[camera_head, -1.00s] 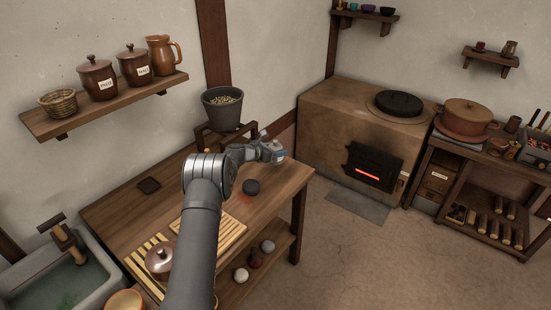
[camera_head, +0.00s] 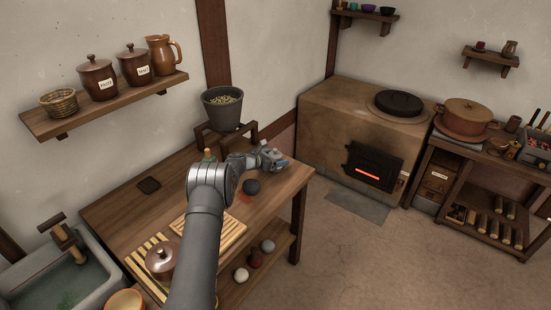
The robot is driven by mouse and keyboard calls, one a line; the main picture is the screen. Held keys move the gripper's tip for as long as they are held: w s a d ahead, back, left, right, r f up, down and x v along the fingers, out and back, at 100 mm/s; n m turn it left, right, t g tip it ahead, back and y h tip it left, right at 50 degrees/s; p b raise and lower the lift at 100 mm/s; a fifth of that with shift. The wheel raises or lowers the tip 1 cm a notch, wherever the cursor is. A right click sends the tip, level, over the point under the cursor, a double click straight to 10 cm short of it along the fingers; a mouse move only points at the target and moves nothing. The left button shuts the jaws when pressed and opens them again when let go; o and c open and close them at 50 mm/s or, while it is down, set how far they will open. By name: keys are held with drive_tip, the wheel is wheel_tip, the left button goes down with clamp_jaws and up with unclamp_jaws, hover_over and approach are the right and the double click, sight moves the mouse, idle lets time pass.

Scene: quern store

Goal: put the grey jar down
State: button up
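My gripper (camera_head: 264,155) is at the far right part of the wooden table, at the end of my bent arm. A small grey shape with a knob-like top, apparently the grey jar (camera_head: 276,161), is right at its tip. The jar and gripper overlap and are too small to separate clearly. I cannot tell whether the fingers are closed on the jar, or whether its base touches the tabletop (camera_head: 210,165).
A dark round object (camera_head: 252,187) lies on the table just in front of the gripper. A dark grey pot of grain (camera_head: 222,108) stands on a frame behind. A brown lidded jar (camera_head: 162,260) sits on a slatted board at the front left. The stove (camera_head: 345,120) stands right, across a gap.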

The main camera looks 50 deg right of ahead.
drive_tip(key=shift+r, duration=0.2)
drive_tip(key=shift+w+a+r, duration=0.1)
drive_tip(key=shift+a, duration=0.2)
drive_tip(key=v, duration=1.1)
drive_tip(key=shift+a, duration=0.15)
drive_tip(key=x, duration=1.2)
drive_tip(key=shift+r, duration=1.15)
drive_tip(key=shift+f, duration=0.1)
